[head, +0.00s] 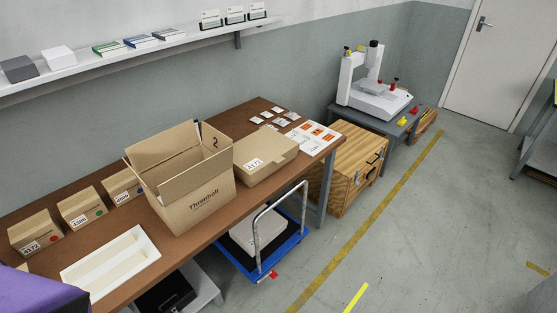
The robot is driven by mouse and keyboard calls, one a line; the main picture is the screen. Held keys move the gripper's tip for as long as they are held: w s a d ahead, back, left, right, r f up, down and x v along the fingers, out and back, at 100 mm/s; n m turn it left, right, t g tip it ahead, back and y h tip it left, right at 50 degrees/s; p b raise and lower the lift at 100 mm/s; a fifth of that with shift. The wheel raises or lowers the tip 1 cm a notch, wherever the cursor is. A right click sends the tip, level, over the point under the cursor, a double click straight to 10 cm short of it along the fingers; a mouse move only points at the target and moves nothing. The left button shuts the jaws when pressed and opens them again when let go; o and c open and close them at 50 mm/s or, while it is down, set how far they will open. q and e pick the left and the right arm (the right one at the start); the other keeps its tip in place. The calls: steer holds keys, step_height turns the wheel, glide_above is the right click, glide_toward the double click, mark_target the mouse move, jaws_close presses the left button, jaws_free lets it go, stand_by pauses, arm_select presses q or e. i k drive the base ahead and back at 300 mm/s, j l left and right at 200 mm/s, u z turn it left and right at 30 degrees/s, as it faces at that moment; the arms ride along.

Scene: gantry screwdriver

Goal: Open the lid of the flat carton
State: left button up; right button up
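The flat carton (265,157) lies on the brown table, just right of the tall open box. It is low and tan, with a white label on its near left side. Its top looks closed. The tall carton (188,192), marked "Threnholt", stands with its flaps up and partly hides the flat carton's left end. Neither of my grippers shows in the head view.
The table (238,208) also holds several small cartons, a white tray (108,262) and cards. A blue cart (262,247) with a metal handle stands at the table's front edge. A wooden crate (350,168) stands beyond the table's right end. Open floor lies right.

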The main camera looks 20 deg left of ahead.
mark_target(259, 154)
steer(key=u, duration=0.4)
steer(key=i+l+u, duration=0.1)
steer(key=u, duration=0.25)
steer(key=l+u, duration=0.1)
steer(key=u, duration=0.3)
steer(key=l+u, duration=0.1)
steer(key=u, duration=0.25)
steer(key=i+l+u, duration=0.1)
steer(key=l+u, duration=0.65)
steer(key=l, duration=0.25)
steer(key=l+u, duration=0.2)
steer(key=l, duration=0.35)
steer(key=k+l+u, duration=0.15)
steer(key=l, duration=0.35)
steer(key=k+l, duration=0.1)
steer(key=l, duration=0.45)
steer(key=l+u, duration=0.1)
steer(key=l, duration=0.4)
steer(key=k, duration=0.05)
